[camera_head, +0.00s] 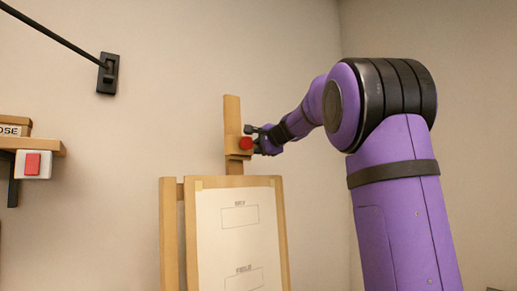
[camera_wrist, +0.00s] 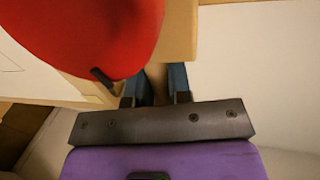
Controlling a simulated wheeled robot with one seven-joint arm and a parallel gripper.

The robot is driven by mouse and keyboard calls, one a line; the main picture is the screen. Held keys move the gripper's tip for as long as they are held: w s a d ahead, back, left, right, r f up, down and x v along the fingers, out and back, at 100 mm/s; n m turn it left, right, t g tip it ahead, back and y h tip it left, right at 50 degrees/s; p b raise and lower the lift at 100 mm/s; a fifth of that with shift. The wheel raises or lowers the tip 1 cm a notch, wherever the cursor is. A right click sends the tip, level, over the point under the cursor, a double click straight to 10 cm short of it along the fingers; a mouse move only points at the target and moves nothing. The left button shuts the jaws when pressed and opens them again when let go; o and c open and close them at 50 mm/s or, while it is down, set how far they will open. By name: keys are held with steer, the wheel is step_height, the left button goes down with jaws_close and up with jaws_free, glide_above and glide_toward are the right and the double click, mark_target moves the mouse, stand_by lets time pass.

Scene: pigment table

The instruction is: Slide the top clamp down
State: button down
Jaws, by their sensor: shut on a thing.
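The top clamp (camera_head: 238,154) is a wooden block on the easel's upright post (camera_head: 232,115), just above the top of the board. A round red knob (camera_head: 246,143) sits on its front. My gripper (camera_head: 253,139) reaches in from the right at the clamp. In the wrist view, my gripper's dark fingers (camera_wrist: 155,82) are shut on a narrow wooden part of the clamp. The big red knob (camera_wrist: 90,35) fills the upper left there, and the clamp's wooden block (camera_wrist: 180,30) lies beside it. The fingertips are partly hidden.
The easel (camera_head: 172,235) holds a white sheet (camera_head: 236,220) with printed boxes below the clamp. At the left are a shelf (camera_head: 50,147) and a white box with a red switch (camera_head: 33,164). A black wall bracket (camera_head: 107,74) carries a rod. The wall around the post is bare.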

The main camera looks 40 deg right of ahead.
step_height(320, 180, down, 6)
steer(key=shift+s, duration=0.3)
steer(key=c, duration=1.1)
jaws_free()
steer(key=shift+o, duration=0.2)
steer(key=shift+s, duration=0.1)
steer(key=v, duration=1)
steer(key=shift+s, duration=0.3)
